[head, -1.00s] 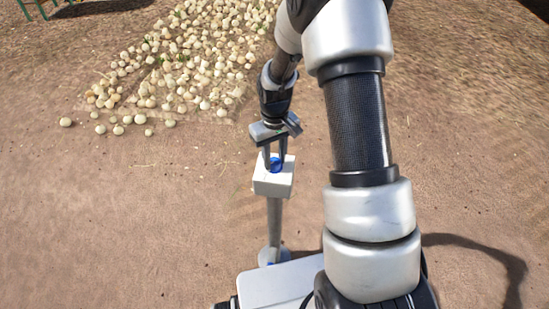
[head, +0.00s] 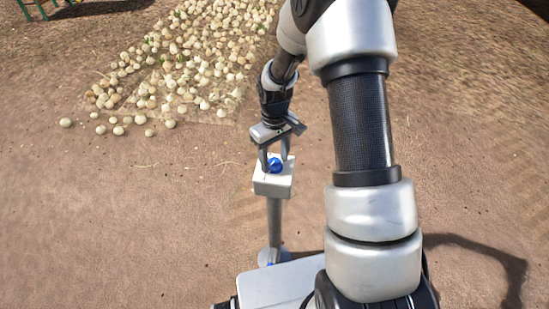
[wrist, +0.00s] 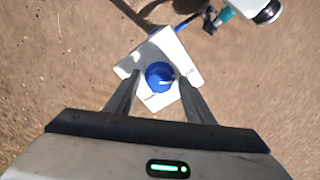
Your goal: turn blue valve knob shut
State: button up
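The blue valve knob (head: 274,165) sits on top of a white box (head: 272,184) on a grey post. In the wrist view the round knob (wrist: 159,76) lies between the two fingers, on the box face (wrist: 187,72), with small markings beside it too small to read. My gripper (head: 275,159) points down over the box. Which way the knob is set cannot be told.
A large spread of pale onions (head: 190,60) lies on the ground at the back left. Green metal legs (head: 40,8) stand at the top left. Bare brown soil surrounds the post. In the wrist view a blue pipe (wrist: 190,20) runs beyond the box.

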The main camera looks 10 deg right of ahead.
aim_at(274, 161)
notch_tip(274, 161, up, 17)
jog(key=p, duration=0.2)
jog(key=shift+r, duration=0.2)
dwell(0.6)
